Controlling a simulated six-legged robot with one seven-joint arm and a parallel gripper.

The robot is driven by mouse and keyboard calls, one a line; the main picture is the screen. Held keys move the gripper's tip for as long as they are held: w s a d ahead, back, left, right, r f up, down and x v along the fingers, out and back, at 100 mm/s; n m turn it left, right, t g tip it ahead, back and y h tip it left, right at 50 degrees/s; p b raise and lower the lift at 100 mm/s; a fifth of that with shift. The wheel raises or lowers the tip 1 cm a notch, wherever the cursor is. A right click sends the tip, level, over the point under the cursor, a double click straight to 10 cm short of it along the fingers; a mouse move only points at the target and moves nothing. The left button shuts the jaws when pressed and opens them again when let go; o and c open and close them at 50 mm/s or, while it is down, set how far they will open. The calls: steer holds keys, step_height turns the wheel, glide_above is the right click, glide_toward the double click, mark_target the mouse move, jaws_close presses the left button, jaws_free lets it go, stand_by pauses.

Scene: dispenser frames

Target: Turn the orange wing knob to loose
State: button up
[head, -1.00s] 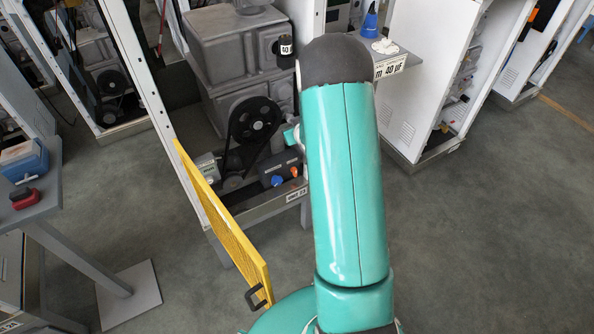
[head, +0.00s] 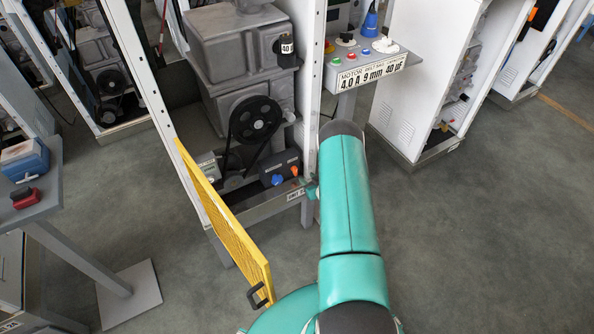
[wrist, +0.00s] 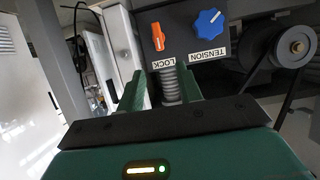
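The orange wing knob (head: 294,170) is on the dark box low inside the open machine frame. In the wrist view the orange wing knob (wrist: 158,37) stands nearly upright in the picture, above an upside-down LOCK label (wrist: 164,63). A blue knob (wrist: 209,21) with an upside-down TENSION label sits to its right. My gripper (wrist: 160,80) is open and empty, its two green fingers apart and pointing toward the box. The knob lies beyond the fingertips, apart from them. In the head view only a bit of my gripper shows beside the frame post.
A yellow mesh door (head: 225,215) stands open at the left of the bay. A white post (head: 308,80) rises just right of the knob box. A belt and pulley (head: 255,120) sit above it. A labelled control shelf (head: 372,68) is at the upper right.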

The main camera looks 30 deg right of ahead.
mark_target(296, 169)
steer(key=x, duration=1)
steer(key=shift+f, duration=0.1)
jaws_close()
